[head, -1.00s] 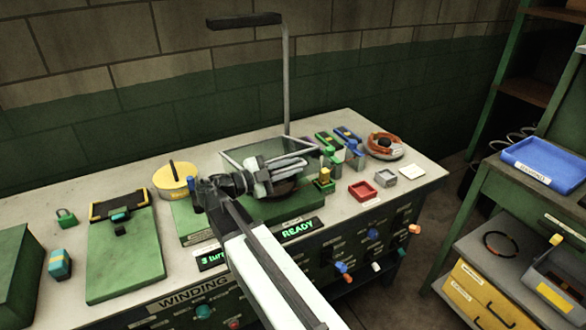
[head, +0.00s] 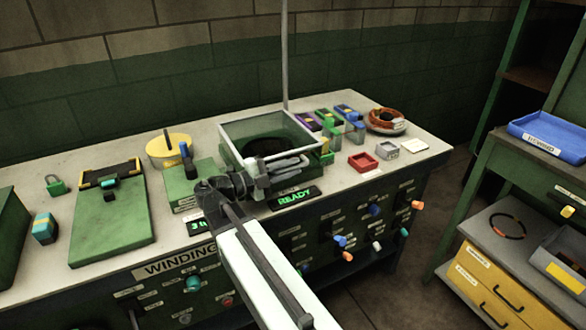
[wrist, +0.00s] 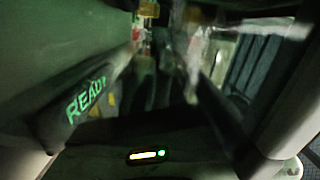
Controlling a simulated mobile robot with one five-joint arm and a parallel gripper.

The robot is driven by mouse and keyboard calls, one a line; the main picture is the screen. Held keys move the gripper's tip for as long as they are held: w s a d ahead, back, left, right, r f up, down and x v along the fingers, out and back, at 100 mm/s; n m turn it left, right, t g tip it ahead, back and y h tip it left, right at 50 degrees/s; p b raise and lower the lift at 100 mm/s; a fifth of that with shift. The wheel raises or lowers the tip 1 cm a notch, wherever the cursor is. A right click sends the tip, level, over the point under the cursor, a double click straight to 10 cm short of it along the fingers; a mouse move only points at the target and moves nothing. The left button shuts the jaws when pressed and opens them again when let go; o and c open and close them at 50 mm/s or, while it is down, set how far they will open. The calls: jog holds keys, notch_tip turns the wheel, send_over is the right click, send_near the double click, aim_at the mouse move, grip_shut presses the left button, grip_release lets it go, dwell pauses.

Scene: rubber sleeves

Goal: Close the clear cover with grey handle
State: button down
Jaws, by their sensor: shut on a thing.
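The clear cover (head: 233,150) with its pale grey rim sits over the green winding station on the bench in the head view. A dark round part shows through it. My gripper (head: 296,163) is at the cover's front edge, just above the READY display (head: 294,196). It is shut on the cover, apparently at the grey handle, which my fingers hide. The cover looks low and nearly level; whether its front edge touches the base is unclear. The wrist view is dark and blurred, with the READY display (wrist: 88,98) at left.
A yellow round tin (head: 168,148) and a green clipboard-like panel (head: 110,215) are left of the station. Purple, green and blue pieces, a red tray (head: 363,162) and a grey tray (head: 388,150) are right. A thin pole (head: 285,60) rises behind the cover.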

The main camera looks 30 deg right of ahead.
jog(key=shift+s+f, duration=0.2)
jog(key=shift+f, duration=0.15)
jog(key=c, duration=1.5)
grip_release()
jog(key=shift+w+d+f, duration=0.1)
jog(key=shift+d, duration=0.05)
jog(key=shift+o, duration=0.2)
jog(key=shift+a, duration=0.2)
jog(key=a, duration=0.7)
jog(key=shift+w+a, duration=0.25)
jog(key=shift+w, duration=0.05)
